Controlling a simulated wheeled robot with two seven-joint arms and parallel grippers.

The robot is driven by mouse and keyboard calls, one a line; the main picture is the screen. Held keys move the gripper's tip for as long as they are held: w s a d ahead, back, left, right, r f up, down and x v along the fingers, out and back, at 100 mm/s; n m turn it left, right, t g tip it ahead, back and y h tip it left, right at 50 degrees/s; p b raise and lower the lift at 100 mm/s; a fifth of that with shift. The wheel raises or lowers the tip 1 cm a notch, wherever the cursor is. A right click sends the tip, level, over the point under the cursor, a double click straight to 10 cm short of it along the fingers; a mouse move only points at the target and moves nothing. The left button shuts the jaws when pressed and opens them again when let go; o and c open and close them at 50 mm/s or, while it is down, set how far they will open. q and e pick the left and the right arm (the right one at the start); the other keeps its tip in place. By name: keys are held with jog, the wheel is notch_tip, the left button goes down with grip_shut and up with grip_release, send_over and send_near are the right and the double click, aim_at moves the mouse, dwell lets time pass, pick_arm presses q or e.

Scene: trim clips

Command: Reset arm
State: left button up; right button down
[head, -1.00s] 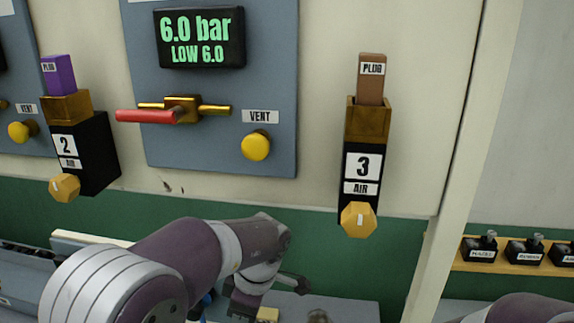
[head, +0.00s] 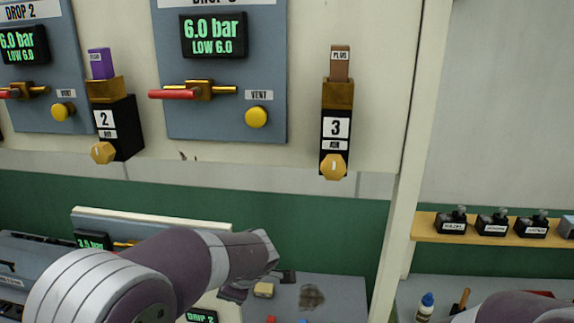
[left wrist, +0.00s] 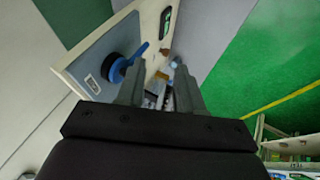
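My left arm (head: 170,270) reaches in from the lower left of the head view, in front of the bench and below the wall panel. Its gripper is hidden in that view. In the left wrist view my left gripper (left wrist: 160,88) shows two grey fingers spread apart with nothing held between them. Beyond the fingers are a panel (left wrist: 75,72) with a blue round part (left wrist: 120,68) and blurred small items. A piece of my right arm (head: 515,308) shows at the lower right of the head view. My right gripper is out of view.
The wall carries a 6.0 bar display (head: 213,35), a red-handled valve (head: 195,91), a yellow vent knob (head: 256,117) and air blocks 2 (head: 117,125) and 3 (head: 335,128) with plugs. A board (head: 150,219) stands on the bench.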

pick_arm(q)
jog(key=s+d+f+m+h+b, duration=0.3)
jog(key=s+f+m+h+b, duration=0.5)
jog(key=f+m, duration=0.45)
jog(key=s+a+f+m+g+y+b, duration=0.2)
jog(key=s+a+f, duration=0.2)
jog(key=s+a, duration=0.1)
jog(key=s+a+f+m+g+y+b, duration=0.2)
jog(key=s+a+f, duration=0.2)
jog(key=s, duration=0.4)
jog(key=shift+a, duration=0.35)
jog(key=shift+s, duration=0.2)
jog(key=shift+w, duration=0.1)
